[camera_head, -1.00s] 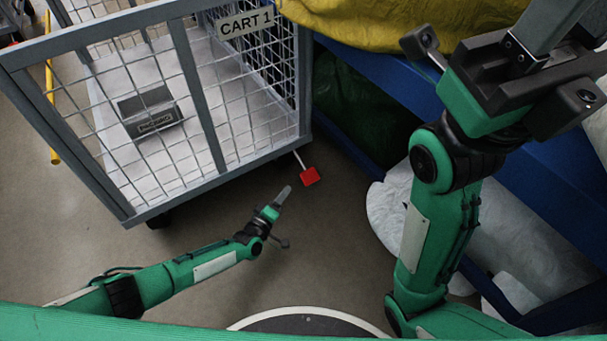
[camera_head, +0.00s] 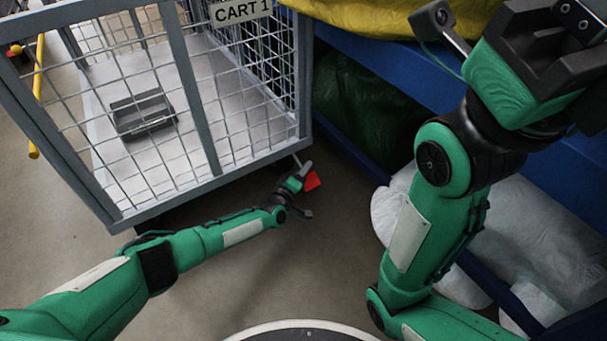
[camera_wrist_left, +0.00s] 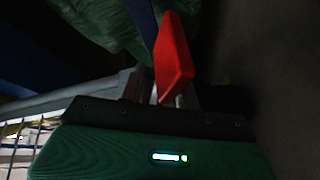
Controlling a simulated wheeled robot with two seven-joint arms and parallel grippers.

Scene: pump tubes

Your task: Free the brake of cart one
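Cart one is a grey wire-mesh cart (camera_head: 205,168) with a "CART 1" sign (camera_head: 240,10), at the upper left of the head view. Its red brake pedal (camera_head: 312,181) sticks out on a thin rod at the cart's near right corner. My left gripper (camera_head: 304,172) is right at the pedal and covers part of it. In the left wrist view the red pedal (camera_wrist_left: 174,58) stands just beyond the gripper's end, close to the fingers. I cannot tell whether they touch it or how far they are apart. My right arm rises at the right; its fingers are out of view.
A dark grey tray (camera_head: 143,115) lies inside the cart. A blue rack (camera_head: 385,75) with a yellow cover (camera_head: 400,15) and white sacks (camera_head: 530,230) fills the right side. Bare floor (camera_head: 320,260) lies between cart and rack.

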